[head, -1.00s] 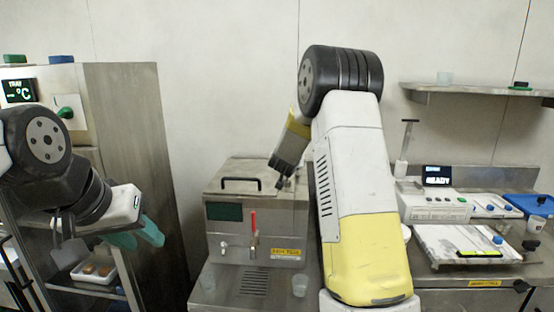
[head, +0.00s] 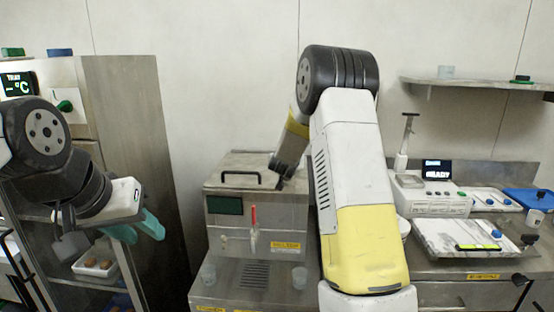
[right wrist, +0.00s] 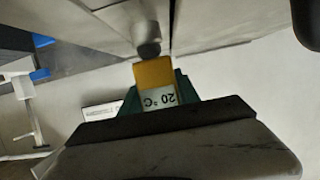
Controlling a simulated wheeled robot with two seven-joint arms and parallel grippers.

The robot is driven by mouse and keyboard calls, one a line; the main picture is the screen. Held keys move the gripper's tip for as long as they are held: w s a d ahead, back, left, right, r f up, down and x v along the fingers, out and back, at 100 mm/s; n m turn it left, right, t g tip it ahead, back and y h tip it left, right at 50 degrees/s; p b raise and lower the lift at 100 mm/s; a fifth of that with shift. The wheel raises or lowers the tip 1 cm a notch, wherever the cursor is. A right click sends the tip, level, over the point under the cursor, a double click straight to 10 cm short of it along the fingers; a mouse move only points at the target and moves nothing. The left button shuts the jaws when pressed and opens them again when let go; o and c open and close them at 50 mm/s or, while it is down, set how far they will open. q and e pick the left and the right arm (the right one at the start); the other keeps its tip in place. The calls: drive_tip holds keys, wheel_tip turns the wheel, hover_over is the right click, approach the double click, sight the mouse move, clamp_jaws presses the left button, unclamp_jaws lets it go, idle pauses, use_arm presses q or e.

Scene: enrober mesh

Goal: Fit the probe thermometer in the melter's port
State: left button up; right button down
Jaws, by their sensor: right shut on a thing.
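The melter (head: 232,233) is the steel box with a lidded top, dark display and red-handled tap, at the middle of the head view. My right gripper (head: 281,180) is at the right part of its top. In the right wrist view, the green fingers of my right gripper (right wrist: 157,97) are shut on the probe thermometer (right wrist: 155,75), a yellow body with a "20 °C" display. A dark round part (right wrist: 148,49) lies just beyond it against steel; I cannot tell whether it is the port. The probe's tip is hidden.
Clear cups (head: 299,277) stand before the melter. At the right are a device reading READY (head: 432,200), a white tray (head: 462,238) and a wall shelf (head: 470,91).

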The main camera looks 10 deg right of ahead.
drive_tip(key=c, duration=0.8)
unclamp_jaws()
drive_tip(key=shift+v, duration=3.9)
drive_tip(key=shift+s+a+r, duration=0.2)
drive_tip(key=shift+r, duration=0.1)
drive_tip(key=s+a+r+n+g+y, duration=0.1)
drive_tip(key=s+a+r+y, duration=0.15)
drive_tip(key=s, duration=0.55)
drive_tip(key=s+a+r+n+g+y, duration=0.1)
drive_tip(key=s+a+r+g+y, duration=0.15)
drive_tip(key=s, duration=0.55)
drive_tip(key=s+a+r+n+g+y, duration=0.1)
drive_tip(key=s+a+r+y, duration=0.15)
drive_tip(key=s, duration=0.55)
drive_tip(key=s+g, duration=0.1)
drive_tip(key=s, duration=0.4)
drive_tip(key=s+d+f+h, duration=0.1)
drive_tip(key=s, duration=0.4)
drive_tip(key=s+f+g, duration=0.1)
drive_tip(key=s, duration=0.4)
drive_tip(key=shift+s+d+f+n+g+h, duration=0.15)
drive_tip(key=shift+s+n+g+h, duration=0.1)
drive_tip(key=shift+n+g, duration=0.15)
